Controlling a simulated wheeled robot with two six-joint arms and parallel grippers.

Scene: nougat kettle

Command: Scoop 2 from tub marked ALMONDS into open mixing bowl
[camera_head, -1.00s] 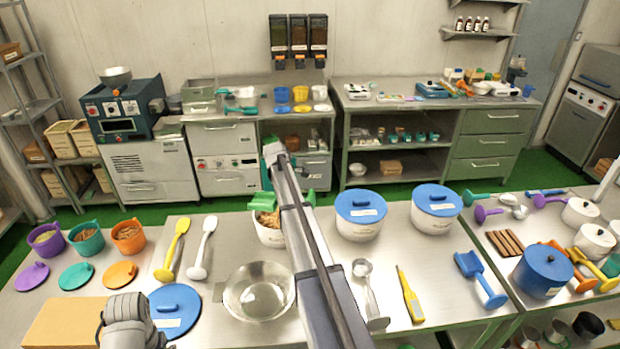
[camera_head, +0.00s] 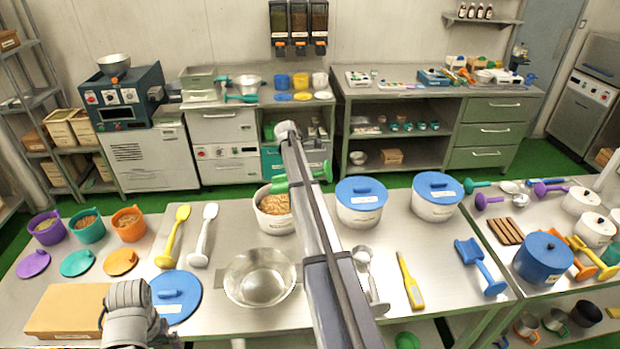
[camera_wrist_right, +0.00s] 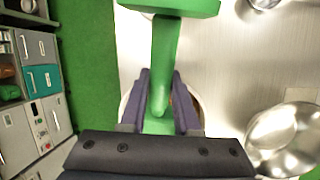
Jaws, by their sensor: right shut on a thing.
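An open white tub (camera_head: 263,222) holds tan pieces (camera_head: 278,206); its label cannot be read. The open steel mixing bowl (camera_head: 259,278) stands nearer on the same table and looks empty; it also shows in the right wrist view (camera_wrist_right: 285,140). My right gripper (camera_wrist_right: 160,105) is shut on the handle of a green scoop (camera_wrist_right: 166,60). Whether the scoop carries anything is hidden. Only a grey link of my left arm shows, at lower left.
A blue lid (camera_head: 177,292) lies left of the bowl, near a cardboard box (camera_head: 68,311). Two blue-lidded tubs (camera_head: 360,202) (camera_head: 436,197) stand right of the open tub. A metal scoop (camera_head: 372,280), a yellow tool (camera_head: 410,281) and a blue scoop (camera_head: 480,267) lie at right.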

